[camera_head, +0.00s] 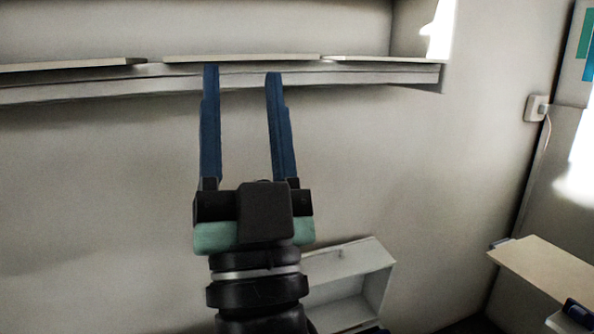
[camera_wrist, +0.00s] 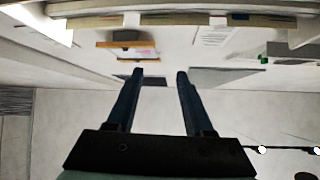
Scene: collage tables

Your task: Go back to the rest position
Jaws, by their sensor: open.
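My gripper (camera_head: 242,78) is raised in the middle of the head view, with its two long blue fingers pointing up. The fingers are apart and nothing is between them. In the head view the fingertips overlap the front edge of a wall shelf (camera_head: 390,75); I cannot tell whether they touch it. In the wrist view my gripper (camera_wrist: 160,75) also shows open and empty, its dark fingers reaching toward pale surfaces at the top.
Thin flat boards (camera_head: 240,58) lie along the shelf. A white open box (camera_head: 350,285) stands low behind my arm. A light tabletop (camera_head: 555,275) is at the lower right. A wall socket (camera_head: 536,108) with a cable is on the right. The wall below the shelf is bare.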

